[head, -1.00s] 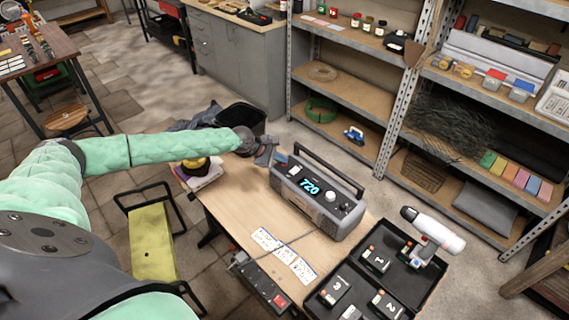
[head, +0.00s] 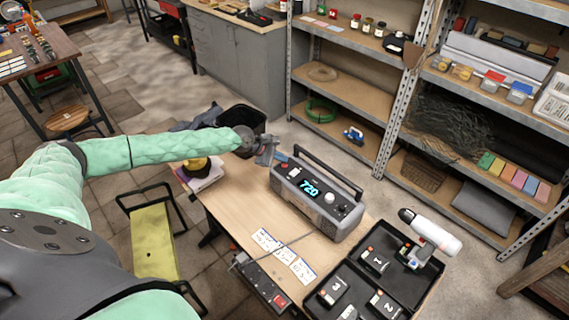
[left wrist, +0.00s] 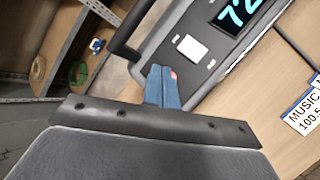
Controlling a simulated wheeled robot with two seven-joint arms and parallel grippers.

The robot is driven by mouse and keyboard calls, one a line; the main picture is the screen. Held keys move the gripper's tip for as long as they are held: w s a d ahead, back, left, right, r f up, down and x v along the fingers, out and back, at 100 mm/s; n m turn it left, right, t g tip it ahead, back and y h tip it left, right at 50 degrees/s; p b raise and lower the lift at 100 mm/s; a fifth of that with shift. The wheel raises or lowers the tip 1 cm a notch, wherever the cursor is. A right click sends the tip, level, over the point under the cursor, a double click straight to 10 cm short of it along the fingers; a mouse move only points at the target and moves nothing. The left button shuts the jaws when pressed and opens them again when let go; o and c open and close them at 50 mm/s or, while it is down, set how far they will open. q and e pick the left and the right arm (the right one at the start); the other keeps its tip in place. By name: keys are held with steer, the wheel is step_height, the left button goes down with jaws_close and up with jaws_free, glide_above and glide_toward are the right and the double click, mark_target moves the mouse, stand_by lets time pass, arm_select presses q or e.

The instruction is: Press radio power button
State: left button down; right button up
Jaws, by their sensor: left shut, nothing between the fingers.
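The grey radio (head: 317,194) stands on the wooden table, its display lit with "720" and a round white knob beside it. In the left wrist view the radio (left wrist: 212,62) shows part of the display, a pale square (left wrist: 191,48) and small controls on its face. My left gripper (head: 277,157) is shut and empty at the radio's left end. In the left wrist view its blue fingertips (left wrist: 162,76) overlap the radio's near edge, with a small reddish spot just beside them. I cannot tell whether they touch it. My right gripper is not in view.
Metal shelves (head: 390,130) stand behind. A yellow-seated stool (head: 153,247) is at the left.

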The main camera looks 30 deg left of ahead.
mark_target(281, 167)
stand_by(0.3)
arm_select(q)
step_height(281, 167, up, 5)
steer(key=p, duration=0.5)
stand_by(0.8)
